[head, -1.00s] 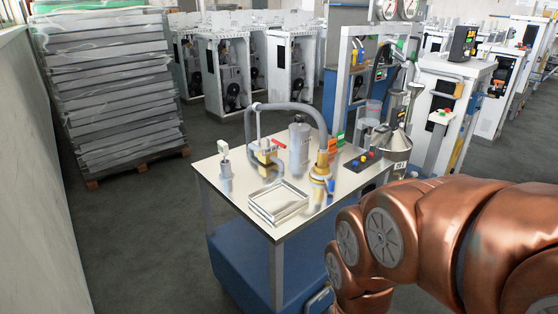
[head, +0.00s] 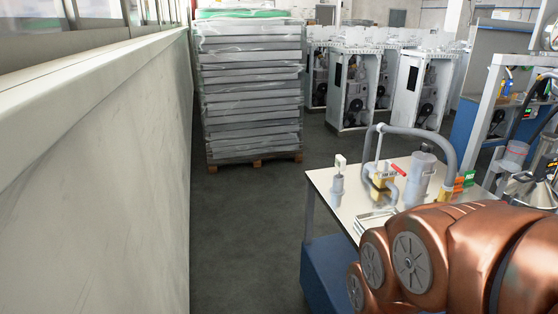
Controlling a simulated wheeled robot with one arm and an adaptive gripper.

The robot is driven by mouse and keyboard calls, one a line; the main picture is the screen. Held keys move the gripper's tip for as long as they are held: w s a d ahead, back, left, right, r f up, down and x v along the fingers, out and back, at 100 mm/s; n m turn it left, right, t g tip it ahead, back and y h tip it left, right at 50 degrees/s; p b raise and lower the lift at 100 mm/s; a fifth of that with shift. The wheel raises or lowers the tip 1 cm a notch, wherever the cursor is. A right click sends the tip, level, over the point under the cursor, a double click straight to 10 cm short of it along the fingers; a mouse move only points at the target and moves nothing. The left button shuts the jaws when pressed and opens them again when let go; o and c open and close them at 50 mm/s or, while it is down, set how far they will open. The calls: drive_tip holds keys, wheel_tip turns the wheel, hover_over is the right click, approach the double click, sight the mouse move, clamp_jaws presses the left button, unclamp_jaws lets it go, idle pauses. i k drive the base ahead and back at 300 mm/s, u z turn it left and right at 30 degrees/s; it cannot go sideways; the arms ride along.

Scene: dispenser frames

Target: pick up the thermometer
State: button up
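A small upright item with a white square head (head: 340,161) stands in a grey cylindrical holder (head: 338,184) at the left end of the metal-topped table (head: 322,180). It may be the thermometer, but it is too small to tell. No other thermometer can be made out. My copper-coloured arm fills the lower right and hides the right front of the table. My gripper is out of view.
The table also bears a grey canister (head: 420,178), a curved grey hose (head: 440,140), a red-handled valve (head: 397,170) and a partly hidden tray (head: 372,220). A wrapped pallet stack (head: 250,90) stands behind. A wall (head: 100,180) runs along the left; floor between is clear.

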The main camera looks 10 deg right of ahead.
sight(340, 163)
drive_tip(key=u, duration=0.3)
drive_tip(key=i, duration=1.25)
drive_tip(key=z, duration=0.4)
